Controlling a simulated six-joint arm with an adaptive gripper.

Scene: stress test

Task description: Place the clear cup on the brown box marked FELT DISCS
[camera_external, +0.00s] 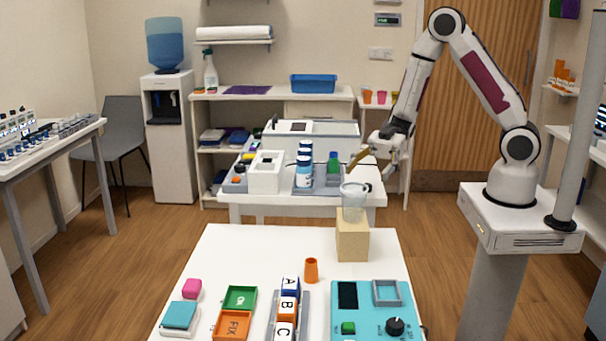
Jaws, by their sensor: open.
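The clear cup (353,201) appears upright on top of a light tan-brown box (352,247) at the far right end of the near white table. No FELT DISCS marking can be read on the box's visible face. My gripper (380,160) is open, above and slightly right of the cup in the picture, and apart from it. Its fingertips are small and hard to make out against the table behind.
The near table (270,245) also holds an orange cup (311,270), lettered blocks (287,306), a teal device (373,318), small green and orange boxes (236,313) and a pink cube (192,288). A second table behind holds bottles (304,170) and a white rack (265,173).

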